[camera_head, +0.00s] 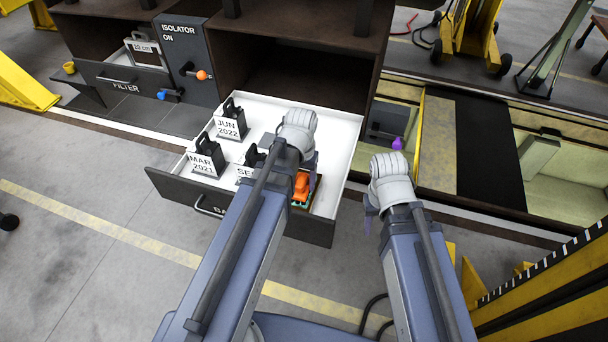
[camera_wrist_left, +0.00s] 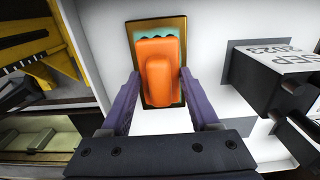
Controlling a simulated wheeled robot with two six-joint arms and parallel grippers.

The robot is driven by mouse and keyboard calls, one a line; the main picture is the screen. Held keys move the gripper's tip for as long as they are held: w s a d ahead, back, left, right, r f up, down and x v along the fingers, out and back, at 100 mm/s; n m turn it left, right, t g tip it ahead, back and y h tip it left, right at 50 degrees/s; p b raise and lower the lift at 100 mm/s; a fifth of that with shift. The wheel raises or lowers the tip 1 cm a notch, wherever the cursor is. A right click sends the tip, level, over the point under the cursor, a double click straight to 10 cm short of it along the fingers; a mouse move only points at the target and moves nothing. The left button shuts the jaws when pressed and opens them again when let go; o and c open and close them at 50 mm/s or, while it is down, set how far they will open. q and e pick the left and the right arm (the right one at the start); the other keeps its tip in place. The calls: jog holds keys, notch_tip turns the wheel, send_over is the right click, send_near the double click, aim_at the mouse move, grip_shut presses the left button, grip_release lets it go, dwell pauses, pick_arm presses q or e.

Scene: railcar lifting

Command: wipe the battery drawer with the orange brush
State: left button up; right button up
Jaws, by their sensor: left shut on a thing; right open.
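The battery drawer (camera_head: 170,191) is pulled out, with a white inside and a dark front. The orange brush (camera_head: 302,184) is at the drawer's front right, over a small brass-edged tray with a teal inside (camera_head: 300,206). My left gripper (camera_wrist_left: 159,76) has its purple fingers on both sides of the orange brush (camera_wrist_left: 158,68) and is shut on it. I cannot tell whether the brush is lifted off the tray. My right gripper (camera_head: 369,220) is open and empty, right of the drawer; its fingers are partly hidden by its wrist.
Several dark batteries stand in the drawer's left and middle: JUN 2022 (camera_head: 230,126), MAR 2021 (camera_head: 204,164) and a partly hidden SEP 2023 (camera_wrist_left: 275,75). The isolator panel (camera_head: 187,60) and filter drawer (camera_head: 126,84) are left. A pit with a purple object (camera_head: 398,144) is right.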

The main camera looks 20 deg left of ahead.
pick_arm(q)
jog(key=shift+s, duration=0.55)
jog(key=shift+s, duration=0.1)
jog(key=shift+s+a+r, duration=0.1)
jog(key=shift+s, duration=1.8)
jog(key=shift+f, duration=0.2)
jog(key=shift+c, duration=0.6)
jog(key=shift+w+r, duration=0.15)
jog(key=shift+w, duration=1.9)
jog(key=shift+w, duration=0.1)
jog(key=shift+w, duration=1.85)
